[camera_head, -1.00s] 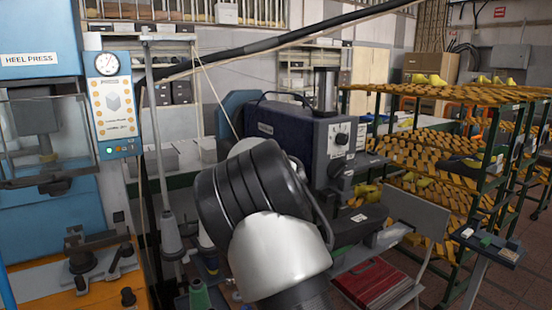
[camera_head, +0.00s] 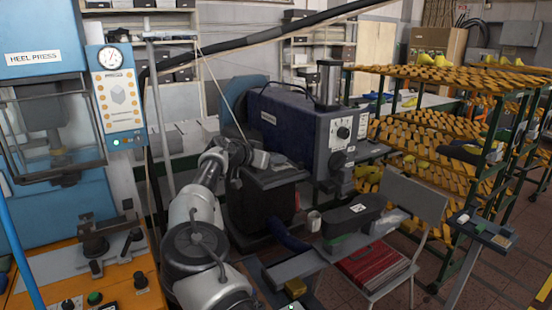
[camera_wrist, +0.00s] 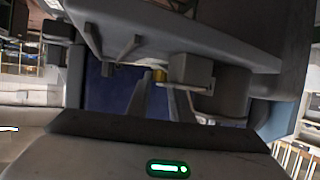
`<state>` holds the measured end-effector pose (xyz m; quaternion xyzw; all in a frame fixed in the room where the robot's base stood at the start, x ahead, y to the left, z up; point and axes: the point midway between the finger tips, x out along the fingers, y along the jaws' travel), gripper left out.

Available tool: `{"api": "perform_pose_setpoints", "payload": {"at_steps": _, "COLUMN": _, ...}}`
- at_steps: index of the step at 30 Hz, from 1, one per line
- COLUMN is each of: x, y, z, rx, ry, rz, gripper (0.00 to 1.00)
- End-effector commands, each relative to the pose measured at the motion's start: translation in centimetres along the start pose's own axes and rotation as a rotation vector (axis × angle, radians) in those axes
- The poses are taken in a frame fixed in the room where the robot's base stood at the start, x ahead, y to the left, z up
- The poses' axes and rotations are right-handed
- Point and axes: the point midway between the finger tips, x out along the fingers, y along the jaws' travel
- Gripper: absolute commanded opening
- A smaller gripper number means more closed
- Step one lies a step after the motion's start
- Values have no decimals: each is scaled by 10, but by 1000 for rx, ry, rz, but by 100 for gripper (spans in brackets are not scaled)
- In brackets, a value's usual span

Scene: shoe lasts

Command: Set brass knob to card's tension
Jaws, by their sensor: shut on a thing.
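My gripper (camera_wrist: 156,88) shows in the wrist view, its two grey fingers reaching up from the bottom. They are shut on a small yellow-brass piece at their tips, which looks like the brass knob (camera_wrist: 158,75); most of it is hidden. In the head view my arm reaches up to the left end of the dark blue machine (camera_head: 285,118), and the fingertips and the knob cannot be made out. A small white card or label (camera_head: 357,208) lies on a black block in front of the machine; its writing is too small to read.
The blue heel press (camera_head: 45,100) with its orange bench stands at the left. Green racks (camera_head: 440,132) of yellow lasts stand at the right. A chair (camera_head: 415,200) with a red item is in front. A black hose crosses above the machine.

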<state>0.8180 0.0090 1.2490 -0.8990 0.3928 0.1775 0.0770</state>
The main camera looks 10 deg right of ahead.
Motion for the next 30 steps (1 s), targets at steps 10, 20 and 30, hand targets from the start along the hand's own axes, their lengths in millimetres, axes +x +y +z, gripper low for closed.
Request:
{"api": "perform_pose_setpoints", "payload": {"at_steps": 10, "x": 0, "y": -2, "z": 2, "rx": 33, "ry": -5, "rz": 75, "gripper": 0}}
{"api": "perform_pose_setpoints", "payload": {"at_steps": 20, "x": 1, "y": -2, "z": 2, "rx": 37, "ry": -6, "rz": 85, "gripper": 0}}
{"api": "perform_pose_setpoints", "payload": {"at_steps": 30, "x": 0, "y": -2, "z": 2, "rx": 37, "ry": -5, "rz": 84, "gripper": 39}}
